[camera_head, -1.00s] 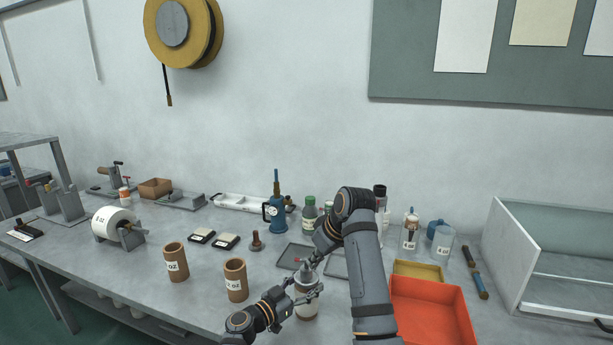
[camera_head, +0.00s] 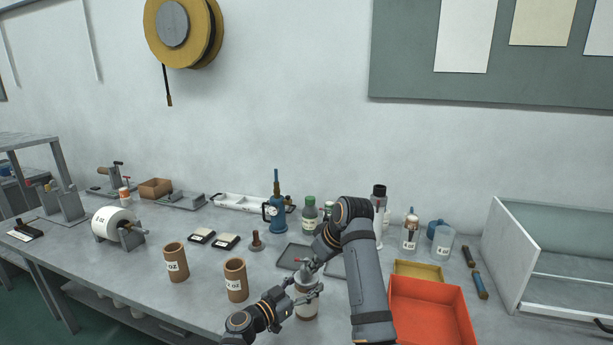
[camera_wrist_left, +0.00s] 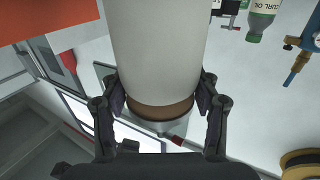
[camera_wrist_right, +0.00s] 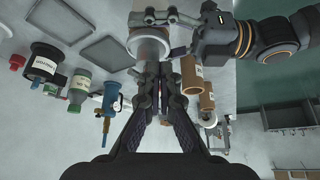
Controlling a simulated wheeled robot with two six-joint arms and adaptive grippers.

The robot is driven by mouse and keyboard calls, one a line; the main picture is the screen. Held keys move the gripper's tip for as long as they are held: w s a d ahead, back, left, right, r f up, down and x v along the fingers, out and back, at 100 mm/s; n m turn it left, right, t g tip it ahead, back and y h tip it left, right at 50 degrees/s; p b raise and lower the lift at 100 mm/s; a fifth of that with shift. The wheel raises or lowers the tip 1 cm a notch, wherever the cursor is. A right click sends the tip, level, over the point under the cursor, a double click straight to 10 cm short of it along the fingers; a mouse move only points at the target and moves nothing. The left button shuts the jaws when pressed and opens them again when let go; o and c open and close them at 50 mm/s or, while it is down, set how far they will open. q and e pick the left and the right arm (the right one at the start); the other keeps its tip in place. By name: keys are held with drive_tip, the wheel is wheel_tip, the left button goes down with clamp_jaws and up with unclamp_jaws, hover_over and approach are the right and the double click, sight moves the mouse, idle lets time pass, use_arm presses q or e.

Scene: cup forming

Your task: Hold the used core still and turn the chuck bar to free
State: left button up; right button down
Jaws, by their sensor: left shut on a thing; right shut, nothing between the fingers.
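The used core (camera_head: 306,307) stands upright near the front edge of the bench, pale with a brown end. In the left wrist view the core (camera_wrist_left: 157,55) fills the middle, and my left gripper (camera_wrist_left: 160,98) is shut around it. My left gripper (camera_head: 304,299) reaches it from the left in the head view. A grey chuck part (camera_wrist_left: 172,128) shows past the brown end, with a small red tip (camera_wrist_left: 178,142). My right gripper (camera_wrist_right: 163,88) is shut and empty, close to the core (camera_wrist_right: 150,46). The chuck bar is mostly hidden; I cannot tell whether the right fingers touch it.
An orange bin (camera_head: 430,310) stands right of my right arm. Two brown cores (camera_head: 236,280) (camera_head: 176,262) stand to the left. A grey tray (camera_head: 294,257), a blue torch (camera_head: 275,213) and a green-capped bottle (camera_head: 310,212) are behind. Bench is clear between the cores and left gripper.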

drive_tip(key=shift+w+a, duration=0.15)
drive_tip(key=shift+w, duration=0.25)
idle(0.4)
drive_tip(key=shift+w+d, duration=0.1)
drive_tip(key=shift+d, duration=0.15)
idle(0.4)
drive_tip(key=shift+w+d, duration=0.75)
drive_tip(key=shift+d, duration=0.05)
drive_tip(key=shift+w, duration=0.15)
drive_tip(key=shift+d, duration=0.15)
wheel_tip(320, 180, up, 6)
drive_tip(key=shift+s+d, duration=0.2)
drive_tip(key=shift+d, duration=0.05)
idle(0.6)
